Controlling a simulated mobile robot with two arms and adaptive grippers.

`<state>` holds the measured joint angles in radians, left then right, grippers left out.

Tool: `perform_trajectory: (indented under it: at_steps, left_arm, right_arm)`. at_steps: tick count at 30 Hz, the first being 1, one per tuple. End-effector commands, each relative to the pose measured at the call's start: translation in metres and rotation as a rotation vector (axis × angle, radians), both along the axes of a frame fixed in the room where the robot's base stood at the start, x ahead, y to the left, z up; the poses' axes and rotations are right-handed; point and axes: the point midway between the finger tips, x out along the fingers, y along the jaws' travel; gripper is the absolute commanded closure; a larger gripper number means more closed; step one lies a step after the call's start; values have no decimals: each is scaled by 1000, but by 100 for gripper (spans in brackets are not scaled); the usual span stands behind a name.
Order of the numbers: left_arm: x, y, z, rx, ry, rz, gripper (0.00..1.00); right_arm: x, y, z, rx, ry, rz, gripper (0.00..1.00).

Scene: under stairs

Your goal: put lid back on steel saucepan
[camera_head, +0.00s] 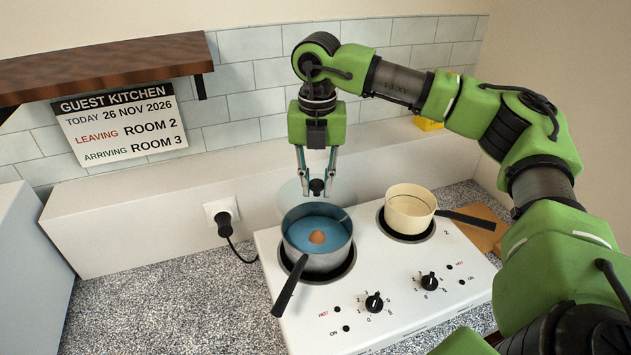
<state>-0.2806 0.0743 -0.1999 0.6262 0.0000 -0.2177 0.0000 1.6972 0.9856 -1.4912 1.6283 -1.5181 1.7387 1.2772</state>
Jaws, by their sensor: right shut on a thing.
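The steel saucepan (318,262) stands on the left hotplate of the white cooker. It is uncovered, with blue-looking liquid and a brown egg-like thing inside, and its black handle points to the lower left. My right gripper (317,187) comes down from above, just beyond the pan's far rim in the picture. It is shut on the dark knob of a clear glass lid (290,195). The lid is faint and hard to make out; it seems to be held clear of the pan, and I cannot tell its exact height. My left gripper is out of view.
A cream saucepan (409,210) stands on the right hotplate. The cooker (400,312) has knobs along its front. A plug (223,217) with a cord sits at the left. A wooden shelf (100,68) juts out above left. The speckled counter (165,300) is clear at the left.

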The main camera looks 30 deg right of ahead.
Motion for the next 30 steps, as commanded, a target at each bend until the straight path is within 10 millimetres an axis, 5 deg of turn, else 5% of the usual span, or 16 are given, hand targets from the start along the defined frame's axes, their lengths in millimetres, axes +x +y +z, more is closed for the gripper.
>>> perform_trajectory:
  at_steps: [3,8,21,30]
  left_arm:
    - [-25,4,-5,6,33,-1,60]
    - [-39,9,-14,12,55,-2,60]
    - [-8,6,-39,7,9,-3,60]
    - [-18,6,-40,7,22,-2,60]
  right_arm:
    - [0,0,-5,0,0,0,100]
    - [0,0,-18,1,-1,-1,100]
    - [0,0,-59,1,1,0,100]
    - [0,0,-59,0,0,0,100]
